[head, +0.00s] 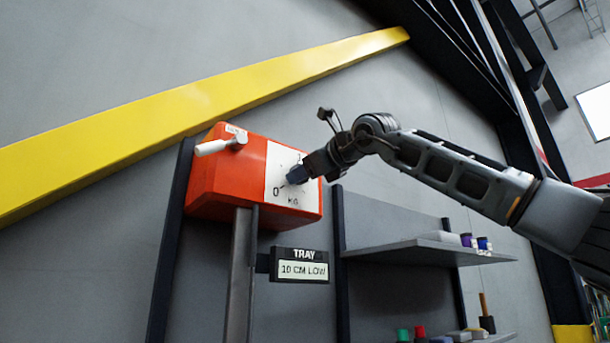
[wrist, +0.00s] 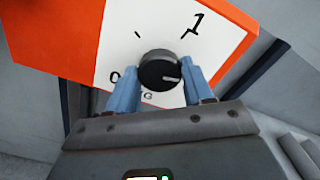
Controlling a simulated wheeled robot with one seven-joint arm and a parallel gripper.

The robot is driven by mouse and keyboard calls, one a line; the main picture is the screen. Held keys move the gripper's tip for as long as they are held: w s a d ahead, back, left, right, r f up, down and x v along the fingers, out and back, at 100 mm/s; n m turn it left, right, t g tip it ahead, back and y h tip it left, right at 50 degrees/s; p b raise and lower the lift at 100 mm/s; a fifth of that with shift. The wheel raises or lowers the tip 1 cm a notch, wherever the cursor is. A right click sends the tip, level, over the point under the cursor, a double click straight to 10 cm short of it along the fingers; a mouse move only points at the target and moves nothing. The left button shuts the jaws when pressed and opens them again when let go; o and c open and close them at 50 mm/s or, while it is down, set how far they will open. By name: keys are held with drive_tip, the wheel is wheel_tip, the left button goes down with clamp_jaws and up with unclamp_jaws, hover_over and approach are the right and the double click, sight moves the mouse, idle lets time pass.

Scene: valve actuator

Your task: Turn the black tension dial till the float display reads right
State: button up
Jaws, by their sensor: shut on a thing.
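The black tension dial (wrist: 160,70) sits on the white scale plate of the orange box (head: 232,176). The plate (head: 281,167) carries the marks 0, 1 and KG. My gripper (wrist: 162,80) is shut on the dial, with one blue finger on each side in the wrist view. The dial's white pointer line points right and slightly down in that view. In the head view my gripper (head: 298,174) covers the dial. The float display (head: 302,271), under a TRAY label, reads "10 CM LOW".
A white-handled lever (head: 213,147) sticks out at the top left of the orange box. A grey post (head: 240,275) stands under the box. Shelves (head: 430,250) with small items are at the right. A yellow beam (head: 180,110) slants across the wall behind.

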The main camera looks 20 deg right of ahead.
drive_tip(key=shift+f+m+b, duration=0.1)
drive_tip(key=shift+m+b, duration=3.15)
drive_tip(key=shift+m, duration=0.05)
drive_tip(key=o, duration=1)
drive_tip(key=shift+o, duration=0.2)
drive_tip(key=b+v, duration=0.3)
drive_tip(key=v, duration=0.4)
drive_tip(key=shift+s, duration=0.35)
